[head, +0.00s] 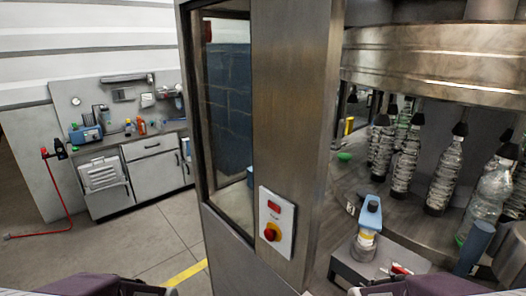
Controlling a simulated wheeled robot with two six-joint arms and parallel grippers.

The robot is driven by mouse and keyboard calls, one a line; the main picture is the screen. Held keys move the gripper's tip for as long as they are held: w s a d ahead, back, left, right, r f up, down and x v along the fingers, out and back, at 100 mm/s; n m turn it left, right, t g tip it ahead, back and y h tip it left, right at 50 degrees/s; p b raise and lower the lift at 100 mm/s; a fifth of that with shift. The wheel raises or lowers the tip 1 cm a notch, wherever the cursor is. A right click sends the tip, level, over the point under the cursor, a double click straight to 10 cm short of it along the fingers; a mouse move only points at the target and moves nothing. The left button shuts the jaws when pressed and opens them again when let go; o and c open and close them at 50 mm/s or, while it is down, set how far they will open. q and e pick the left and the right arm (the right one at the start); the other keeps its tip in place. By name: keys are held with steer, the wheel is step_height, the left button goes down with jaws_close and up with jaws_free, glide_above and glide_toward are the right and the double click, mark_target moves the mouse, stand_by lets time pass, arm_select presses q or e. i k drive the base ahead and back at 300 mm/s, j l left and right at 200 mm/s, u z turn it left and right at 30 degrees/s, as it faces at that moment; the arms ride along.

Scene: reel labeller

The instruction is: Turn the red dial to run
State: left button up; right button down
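The red dial (270,232) sits on a small light control panel (276,222), on the steel post in the middle of the head view. Yellow shows around the dial's base. A red rectangle (274,206), perhaps a display or label, is above it. The dial's pointing direction and any markings are too small to read. Only the front parts of my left gripper (150,289) and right gripper (366,289) seem to show at the bottom edge, low and apart from the panel. Their fingers are cut off or too unclear to judge.
The steel post (300,110) and a framed glass door (228,120) stand ahead. To the right, a rotary machine (435,65) holds several clear bottles (445,175). A blue-topped container (368,225) stands on a low grey block (385,262). A workbench (150,150) is far left; the floor between is clear.

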mark_target(396, 271)
steer(key=z, duration=1.25)
